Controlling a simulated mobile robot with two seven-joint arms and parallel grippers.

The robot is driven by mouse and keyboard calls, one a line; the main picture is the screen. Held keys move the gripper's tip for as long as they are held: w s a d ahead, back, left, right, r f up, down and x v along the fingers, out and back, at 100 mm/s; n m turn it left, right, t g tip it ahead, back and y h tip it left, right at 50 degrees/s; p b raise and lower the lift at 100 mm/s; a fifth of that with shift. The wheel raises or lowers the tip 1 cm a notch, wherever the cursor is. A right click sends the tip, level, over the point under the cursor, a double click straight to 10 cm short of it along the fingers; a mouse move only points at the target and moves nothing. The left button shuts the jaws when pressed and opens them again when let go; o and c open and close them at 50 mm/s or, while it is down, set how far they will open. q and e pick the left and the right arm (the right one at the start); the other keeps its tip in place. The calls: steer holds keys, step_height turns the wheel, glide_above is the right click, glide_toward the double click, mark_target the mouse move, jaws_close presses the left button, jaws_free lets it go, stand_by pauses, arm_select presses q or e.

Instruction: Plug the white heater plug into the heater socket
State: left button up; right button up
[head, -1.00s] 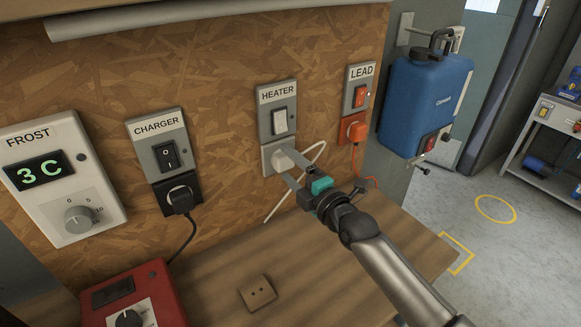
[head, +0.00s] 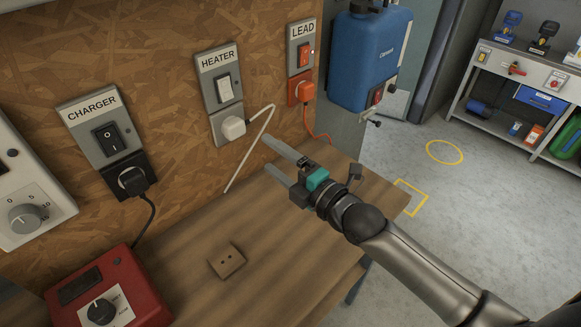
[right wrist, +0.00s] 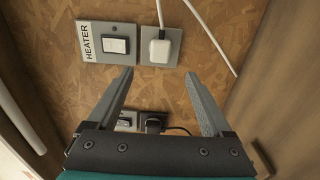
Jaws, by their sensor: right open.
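The white heater plug (head: 233,127) sits at the heater socket (head: 218,136), below the white switch on the grey HEATER plate (head: 222,76). Its white cable loops to the right and hangs down toward the bench. The plug also shows in the right wrist view (right wrist: 159,50), flat against the socket. My right gripper (head: 266,156) is open and empty, apart from the plug, to its lower right. In the right wrist view its two fingers (right wrist: 162,98) stand wide apart with nothing between them. My left gripper is not in view.
Left of the heater are the CHARGER socket with a black plug (head: 132,180) and a red box (head: 108,292). Right is the LEAD socket with an orange plug (head: 304,91). A small brown socket block (head: 227,261) lies on the bench (head: 290,260). A blue tank (head: 370,60) hangs beyond.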

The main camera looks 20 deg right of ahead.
steer(key=shift+v, duration=2.25)
